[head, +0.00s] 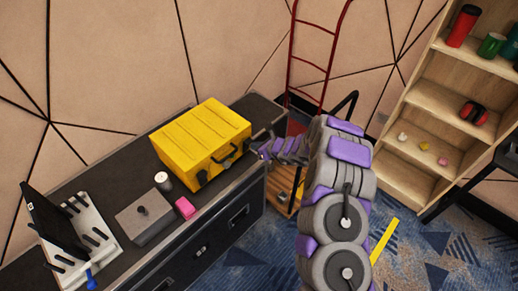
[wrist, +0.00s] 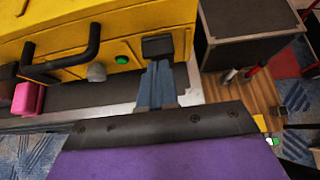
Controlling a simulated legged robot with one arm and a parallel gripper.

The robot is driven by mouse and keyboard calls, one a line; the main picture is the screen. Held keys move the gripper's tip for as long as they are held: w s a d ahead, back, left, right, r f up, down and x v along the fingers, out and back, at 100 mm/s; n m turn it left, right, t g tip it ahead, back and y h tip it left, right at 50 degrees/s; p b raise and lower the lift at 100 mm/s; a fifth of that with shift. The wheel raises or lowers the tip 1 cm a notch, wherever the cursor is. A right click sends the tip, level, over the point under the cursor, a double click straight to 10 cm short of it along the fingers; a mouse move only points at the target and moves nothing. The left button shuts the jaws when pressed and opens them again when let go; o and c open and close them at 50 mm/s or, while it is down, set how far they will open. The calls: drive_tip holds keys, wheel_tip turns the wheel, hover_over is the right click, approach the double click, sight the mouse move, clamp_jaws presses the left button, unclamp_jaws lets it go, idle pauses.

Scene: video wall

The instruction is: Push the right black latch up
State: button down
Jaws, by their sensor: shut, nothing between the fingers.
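A yellow case (head: 205,135) sits on the black counter; its front shows large in the wrist view (wrist: 135,20). Its black handle (wrist: 85,55) is left of the right black latch (wrist: 157,46). The left black latch (head: 202,178) shows in the head view. My gripper (wrist: 158,68) is shut and empty, with its tips just below the right latch's lower edge. I cannot tell whether they touch it. In the head view my gripper (head: 262,149) is at the case's right front corner.
A green button (wrist: 122,60) and grey knob (wrist: 97,72) are left of the latch. A pink block (head: 185,208), a small can (head: 163,181) and a grey box (head: 144,217) stand on the counter (head: 85,183). A wooden shelf (head: 410,140) stands right.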

drive_tip(key=shift+r, duration=0.1)
drive_tip(key=shift+d+r, duration=0.1)
drive_tip(key=shift+r, duration=0.6)
